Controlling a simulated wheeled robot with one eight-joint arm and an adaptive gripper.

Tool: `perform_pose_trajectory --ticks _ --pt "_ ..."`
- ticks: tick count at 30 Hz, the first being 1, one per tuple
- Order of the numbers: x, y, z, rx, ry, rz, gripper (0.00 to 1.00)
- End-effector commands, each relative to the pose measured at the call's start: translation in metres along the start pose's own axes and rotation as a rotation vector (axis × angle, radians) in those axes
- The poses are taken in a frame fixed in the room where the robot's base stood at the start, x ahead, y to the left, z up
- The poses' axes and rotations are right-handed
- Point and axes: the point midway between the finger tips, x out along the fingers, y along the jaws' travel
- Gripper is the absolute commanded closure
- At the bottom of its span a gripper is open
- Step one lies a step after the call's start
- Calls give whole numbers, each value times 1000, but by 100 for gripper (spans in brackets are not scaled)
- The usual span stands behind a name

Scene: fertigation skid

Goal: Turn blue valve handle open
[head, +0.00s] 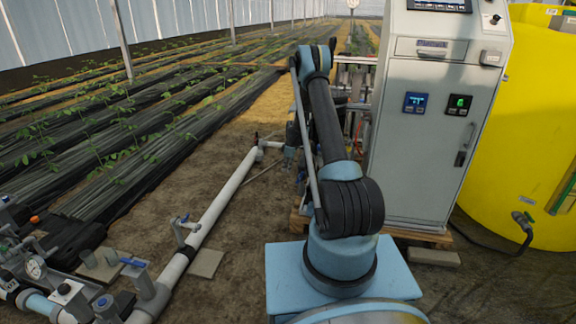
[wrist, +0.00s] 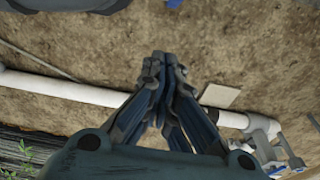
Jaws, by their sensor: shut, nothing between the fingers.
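In the head view, a blue handle (head: 133,262) lies on a grey valve at the lower left, on the white pipe. A smaller blue lever (head: 185,218) stands on a thin riser farther along that pipe. I cannot tell which one the task names. In the wrist view, my gripper (wrist: 161,60) is shut and empty, its fingertips over bare soil above the white pipe. A small blue piece (wrist: 173,3) shows at the top edge, apart from the fingers. A grey valve fitting (wrist: 262,140) shows at the lower right.
The white pipe (head: 221,192) runs along the soil beside the plant rows. A flat paver (head: 206,263) lies next to it. A grey control cabinet (head: 428,125) and a yellow tank (head: 535,130) stand at the right. Gauges and fittings crowd the lower left.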

Motion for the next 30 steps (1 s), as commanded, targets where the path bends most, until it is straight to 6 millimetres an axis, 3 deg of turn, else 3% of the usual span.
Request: perform_pose_trajectory --ticks 6,15,30 --pt "30 0 6 2 0 1 100" --pt "37 0 36 1 0 0 100" --pt "38 0 40 -1 -15 -1 100"
